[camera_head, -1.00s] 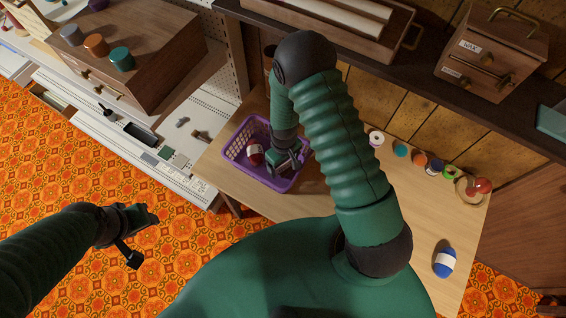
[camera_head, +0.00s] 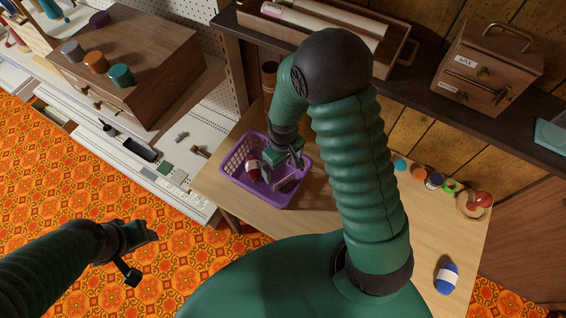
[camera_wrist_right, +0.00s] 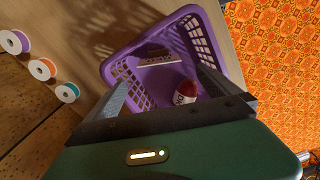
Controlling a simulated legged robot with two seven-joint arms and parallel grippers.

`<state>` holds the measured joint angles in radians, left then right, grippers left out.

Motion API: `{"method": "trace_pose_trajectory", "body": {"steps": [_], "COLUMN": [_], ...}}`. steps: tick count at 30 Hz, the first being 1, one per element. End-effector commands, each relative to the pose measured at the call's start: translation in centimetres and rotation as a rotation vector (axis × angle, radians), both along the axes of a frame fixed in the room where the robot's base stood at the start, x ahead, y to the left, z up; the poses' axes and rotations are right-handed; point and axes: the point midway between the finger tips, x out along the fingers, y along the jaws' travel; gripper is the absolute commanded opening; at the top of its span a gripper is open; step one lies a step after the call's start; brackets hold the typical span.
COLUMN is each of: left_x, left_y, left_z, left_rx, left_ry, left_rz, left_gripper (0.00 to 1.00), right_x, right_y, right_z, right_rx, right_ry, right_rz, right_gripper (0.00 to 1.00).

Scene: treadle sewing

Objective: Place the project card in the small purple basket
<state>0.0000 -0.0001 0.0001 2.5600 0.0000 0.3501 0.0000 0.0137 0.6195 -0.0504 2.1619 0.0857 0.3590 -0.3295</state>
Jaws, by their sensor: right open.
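The small purple basket (camera_head: 236,160) stands on the wooden table. It fills the middle of the right wrist view (camera_wrist_right: 228,62). A flat, pale card-like piece, apparently the project card (camera_wrist_right: 157,61), is inside it near the far wall in the wrist view. In the head view only a pale bit of it (camera_head: 287,184) shows under the gripper. A red yarn skein with a white band (camera_head: 253,171) is also in the basket. My right gripper (camera_head: 283,169) is above the basket, its fingers apart with nothing between them. My left gripper (camera_head: 140,253) is open and empty over the floor.
Several thread spools (camera_head: 418,171) and a blue skein (camera_head: 447,279) are on the table (camera_head: 400,215) to the right. A dark shelf (camera_head: 420,118) runs behind. A wooden drawer box (camera_head: 150,55) stands on the left. The table's front edge is near the basket.

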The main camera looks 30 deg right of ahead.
Motion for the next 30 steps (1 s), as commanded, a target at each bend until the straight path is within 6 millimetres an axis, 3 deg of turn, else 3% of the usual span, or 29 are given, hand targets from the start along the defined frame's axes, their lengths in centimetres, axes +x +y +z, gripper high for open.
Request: {"method": "trace_pose_trajectory", "body": {"steps": [5, 7, 12, 15, 30], "left_x": [0.0, 0.0, 0.0, 0.0, 0.0], "left_y": [0.0, 0.0, 0.0, 0.0, 0.0], "left_z": [0.0, 0.0, 0.0, -0.1, 0.0], "left_rx": [0.0, 0.0, 0.0, 0.0, 0.0], "left_ry": [0.0, 0.0, 0.0, 0.0, 0.0], "left_rz": [0.0, 0.0, 0.0, 0.0, 0.0], "left_gripper": [0.45, 0.45, 0.45, 0.45, 0.45], "right_x": [0.0, -0.6, -3.9, -5.6, -6.1], "right_y": [0.1, 0.4, 1.6, 1.9, 2.0], "right_z": [2.4, 4.3, 10.1, 11.8, 12.2], "right_rx": [0.0, 0.002, 0.013, 0.02, 0.022], "right_ry": [-0.01, -0.041, -0.163, -0.211, -0.227], "right_rz": [-0.007, -0.03, -0.132, -0.175, -0.195], "right_gripper": [1.0, 1.0, 1.0, 1.0, 1.0]}}
